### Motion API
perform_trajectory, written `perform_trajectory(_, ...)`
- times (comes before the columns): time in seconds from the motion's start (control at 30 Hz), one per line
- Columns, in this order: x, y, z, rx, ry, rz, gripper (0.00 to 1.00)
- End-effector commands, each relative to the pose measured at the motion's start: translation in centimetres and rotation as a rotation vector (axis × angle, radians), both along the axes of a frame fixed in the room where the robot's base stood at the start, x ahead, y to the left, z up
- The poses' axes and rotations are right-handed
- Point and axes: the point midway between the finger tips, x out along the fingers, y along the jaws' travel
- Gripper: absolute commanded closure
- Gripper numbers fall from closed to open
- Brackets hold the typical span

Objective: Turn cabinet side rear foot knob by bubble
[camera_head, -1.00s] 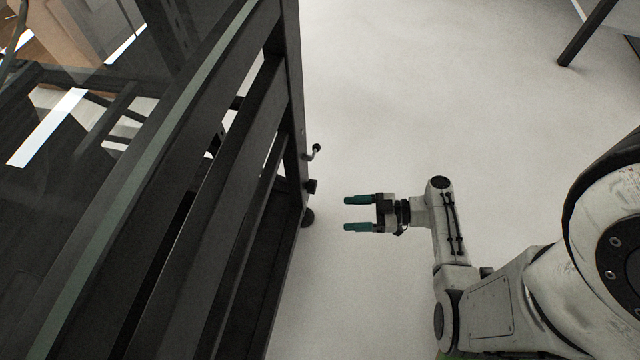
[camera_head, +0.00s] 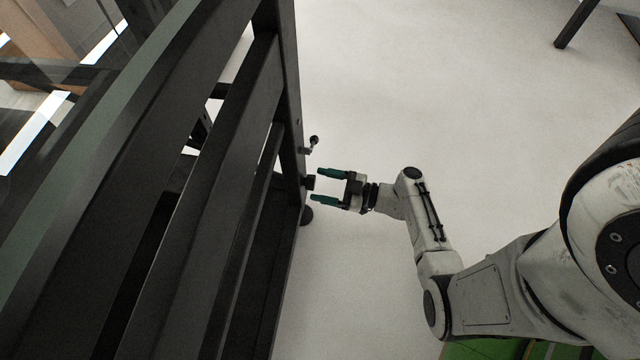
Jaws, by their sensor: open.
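The dark cabinet frame (camera_head: 245,95) fills the left side of the head view. A small black knob (camera_head: 309,182) sticks out from its side near the rear foot. My gripper (camera_head: 317,185) is open, with teal fingers pointing left at the knob. The fingertips are close to the knob, one on its upper side and one on its lower side in the picture. I cannot tell whether they touch it or differ from it in height. No bubble level can be made out.
A crank handle with a ball end (camera_head: 312,142) sticks out just above the knob. A dark round foot (camera_head: 306,215) is below it. The pale floor (camera_head: 430,90) to the right is clear, apart from a dark leg (camera_head: 582,22) at top right.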

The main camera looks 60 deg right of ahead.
Motion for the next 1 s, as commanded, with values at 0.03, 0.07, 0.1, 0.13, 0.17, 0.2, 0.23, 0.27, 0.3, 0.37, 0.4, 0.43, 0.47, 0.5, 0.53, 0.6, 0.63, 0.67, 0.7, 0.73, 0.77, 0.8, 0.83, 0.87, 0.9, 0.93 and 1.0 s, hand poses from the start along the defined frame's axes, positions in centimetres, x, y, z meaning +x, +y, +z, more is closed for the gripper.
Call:
perform_trajectory(0.03, 0.45, 0.18, -0.06, 0.000, -0.001, 0.002, 0.31)
perform_trajectory(0.07, 0.66, 0.25, -0.04, 0.000, 0.000, 0.003, 0.31)
perform_trajectory(0.1, 0.88, 0.31, -0.04, 0.000, 0.000, 0.002, 0.31)
perform_trajectory(0.13, 1.01, 0.34, -0.03, 0.000, 0.000, 0.002, 0.31)
perform_trajectory(0.17, 1.10, 0.37, -0.03, 0.000, 0.000, 0.002, 0.31)
perform_trajectory(0.2, 1.19, 0.39, -0.02, 0.000, 0.000, 0.001, 0.31)
perform_trajectory(0.23, 1.22, 0.40, -0.01, 0.000, 0.000, 0.001, 0.31)
perform_trajectory(0.27, 1.24, 0.40, 0.00, 0.000, 0.000, 0.001, 0.31)
perform_trajectory(0.3, 1.25, 0.40, 0.00, 0.000, 0.000, 0.001, 0.31)
perform_trajectory(0.37, 1.24, 0.39, 0.01, 0.000, 0.000, 0.001, 0.31)
perform_trajectory(0.4, 1.24, 0.39, 0.01, 0.000, 0.000, 0.001, 0.31)
perform_trajectory(0.43, 1.23, 0.38, 0.02, 0.000, 0.000, 0.001, 0.31)
perform_trajectory(0.47, 1.23, 0.38, 0.02, 0.000, 0.000, 0.001, 0.32)
perform_trajectory(0.5, 1.23, 0.38, 0.02, 0.000, 0.000, 0.001, 0.36)
perform_trajectory(0.53, 1.22, 0.38, 0.02, 0.000, 0.000, 0.001, 0.39)
perform_trajectory(0.6, 1.22, 0.38, 0.01, 0.000, 0.000, 0.001, 0.46)
perform_trajectory(0.63, 1.21, 0.37, 0.01, 0.000, 0.000, 0.001, 0.49)
perform_trajectory(0.67, 1.21, 0.37, 0.01, 0.000, 0.000, 0.001, 0.52)
perform_trajectory(0.7, 1.21, 0.37, 0.01, 0.000, 0.000, 0.001, 0.55)
perform_trajectory(0.73, 1.21, 0.37, 0.01, 0.000, 0.000, 0.001, 0.58)
perform_trajectory(0.77, 1.21, 0.37, 0.01, 0.000, 0.000, 0.001, 0.61)
perform_trajectory(0.8, 1.21, 0.37, 0.01, 0.000, 0.000, 0.001, 0.65)
perform_trajectory(0.83, 1.21, 0.37, 0.01, 0.000, 0.000, 0.001, 0.68)
perform_trajectory(0.87, 1.21, 0.36, 0.01, 0.000, 0.000, 0.001, 0.71)
perform_trajectory(0.9, 1.21, 0.36, 0.01, 0.000, 0.000, 0.001, 0.75)
perform_trajectory(0.93, 1.21, 0.36, 0.01, 0.000, 0.000, 0.001, 0.77)
perform_trajectory(1.0, 1.21, 0.36, 0.01, 0.000, 0.000, 0.001, 0.84)
